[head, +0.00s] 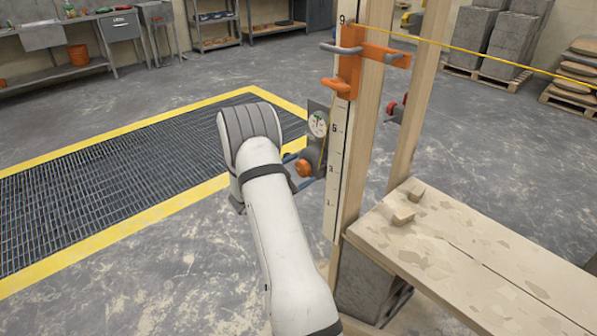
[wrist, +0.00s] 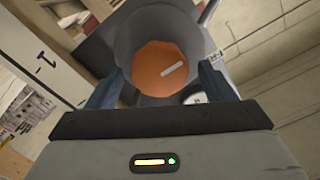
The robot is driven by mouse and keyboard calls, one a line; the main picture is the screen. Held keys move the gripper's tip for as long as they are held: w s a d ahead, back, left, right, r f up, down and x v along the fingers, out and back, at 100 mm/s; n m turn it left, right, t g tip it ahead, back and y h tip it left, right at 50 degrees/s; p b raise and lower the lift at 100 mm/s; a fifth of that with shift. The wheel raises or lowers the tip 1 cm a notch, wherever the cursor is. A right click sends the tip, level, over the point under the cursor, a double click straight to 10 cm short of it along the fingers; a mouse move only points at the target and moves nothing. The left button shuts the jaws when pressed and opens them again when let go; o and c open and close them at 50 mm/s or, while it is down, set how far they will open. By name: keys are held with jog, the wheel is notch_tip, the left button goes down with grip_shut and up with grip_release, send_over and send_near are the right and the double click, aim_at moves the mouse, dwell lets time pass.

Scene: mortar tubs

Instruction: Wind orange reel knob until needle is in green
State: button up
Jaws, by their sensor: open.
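The orange reel knob (head: 304,168) sits low on a grey reel fixed to the left side of the upright wooden post. In the wrist view the knob (wrist: 160,62) fills the middle, with a pale bar mark slanting across its face. My gripper (wrist: 160,75) is open, with one blue-grey finger on each side of the knob. I cannot tell whether the fingers touch it. In the head view my gripper (head: 297,170) is mostly hidden behind my wrist. The round white gauge (head: 317,124) above the knob shows green and red marks; its needle is too small to read.
A numbered scale (head: 337,150) runs down the post (head: 367,110). An orange bracket (head: 362,62) clamps the post, with a yellow line stretching right. A plank bench (head: 480,255) stands at the right. A yellow-edged floor grating (head: 110,160) lies left; floor around it is clear.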

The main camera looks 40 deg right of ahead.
jog(key=a, duration=0.8)
jog(key=shift+s, duration=0.3)
jog(key=shift+d, duration=0.1)
dwell(0.6)
jog(key=w+a+r+n+t+y+p, duration=0.3)
jog(key=w+a+r+n+t+y, duration=0.5)
jog(key=r, duration=0.3)
jog(key=s+a+r+n+t+y+p, duration=0.1)
jog(key=s+a+r+n+y, duration=0.1)
jog(key=a+r+y, duration=0.3)
jog(key=s+a+r+n+t+y+p, duration=0.1)
jog(key=s+a+r+n+y, duration=0.15)
jog(key=a, duration=0.45)
jog(key=s+a+r+n+g+y+p, duration=0.3)
jog(key=s+a+n, duration=0.35)
jog(key=s, duration=0.35)
jog(key=s+r+n+g+p, duration=0.1)
jog(key=s+n+g, duration=0.3)
jog(key=s, duration=1.5)
jog(key=shift+a+r+g+p, duration=0.35)
jog(key=shift+a+g+p, duration=0.1)
jog(key=shift+g, duration=0.15)
